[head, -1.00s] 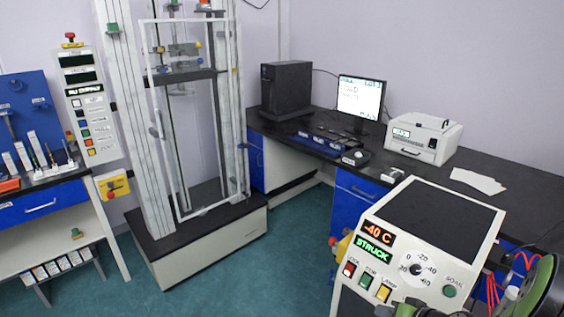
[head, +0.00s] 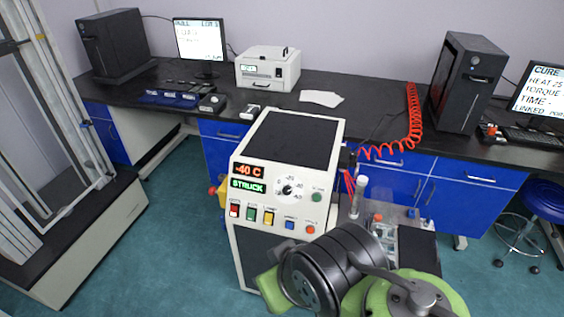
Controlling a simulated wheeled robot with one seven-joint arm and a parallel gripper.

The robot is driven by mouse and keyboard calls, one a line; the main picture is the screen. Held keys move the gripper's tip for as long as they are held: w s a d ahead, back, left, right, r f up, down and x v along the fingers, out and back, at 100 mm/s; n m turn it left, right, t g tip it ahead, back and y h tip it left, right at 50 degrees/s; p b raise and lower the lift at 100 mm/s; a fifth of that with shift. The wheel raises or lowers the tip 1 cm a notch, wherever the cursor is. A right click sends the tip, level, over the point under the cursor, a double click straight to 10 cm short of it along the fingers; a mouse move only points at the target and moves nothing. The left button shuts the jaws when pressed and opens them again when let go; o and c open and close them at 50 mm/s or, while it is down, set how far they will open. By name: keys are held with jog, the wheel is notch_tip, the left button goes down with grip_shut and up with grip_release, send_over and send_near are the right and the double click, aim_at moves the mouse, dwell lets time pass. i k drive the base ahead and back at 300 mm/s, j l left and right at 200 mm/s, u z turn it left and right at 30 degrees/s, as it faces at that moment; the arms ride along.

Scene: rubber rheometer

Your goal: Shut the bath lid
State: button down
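A white bench unit (head: 240,222) with a flat black top (head: 292,138) stands in the middle of the head view. Its displays read -40 C and STRUCK. A clear and dark assembly (head: 392,236) sits at its right side, partly behind my arm, with a pale upright cylinder (head: 359,192) at its left. I cannot tell which part is the bath lid, or whether the lid is open or shut. My green and black arm fills the lower middle. My gripper does not show.
A black bench (head: 220,112) runs along the back with a printer-like white box (head: 267,70), monitors and dark computer cases. A coiled red hose (head: 411,115) hangs behind the unit. A tall frame stands at left, a blue stool (head: 545,198) at right. Green floor is clear at left.

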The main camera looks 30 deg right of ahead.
aim_at(418, 249)
jog(key=z, duration=1.4)
